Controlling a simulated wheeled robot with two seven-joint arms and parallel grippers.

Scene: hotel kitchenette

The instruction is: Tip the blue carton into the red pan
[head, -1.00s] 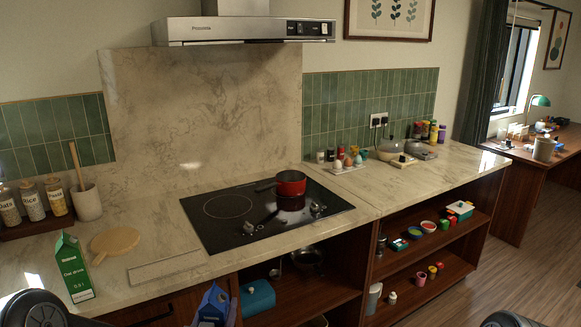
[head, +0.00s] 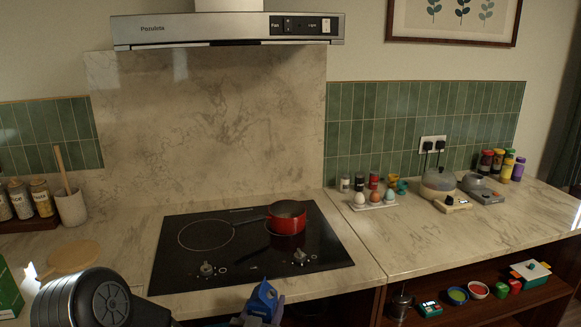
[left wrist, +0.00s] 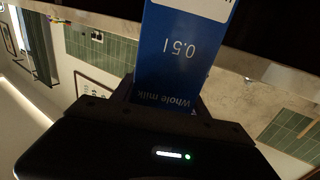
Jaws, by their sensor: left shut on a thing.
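The blue carton, marked as whole milk, shows at the bottom of the head view (head: 263,301) with its folded top up, just in front of the counter's front edge. It fills the middle of the left wrist view (left wrist: 178,55). My left gripper (left wrist: 165,98) is shut on it; its fingers are mostly hidden in the head view. The red pan (head: 288,218) stands on the right rear part of the black cooktop (head: 200,270), its dark handle pointing left. The carton is apart from the pan, nearer to me and lower in the picture. My right gripper is out of view.
The range hood (head: 225,30) hangs above the cooktop. A green carton (head: 8,292) and a round wooden board (head: 74,257) are at the left. An egg tray (head: 375,203) stands right of the pan. The counter (head: 400,245) in front of the eggs is clear.

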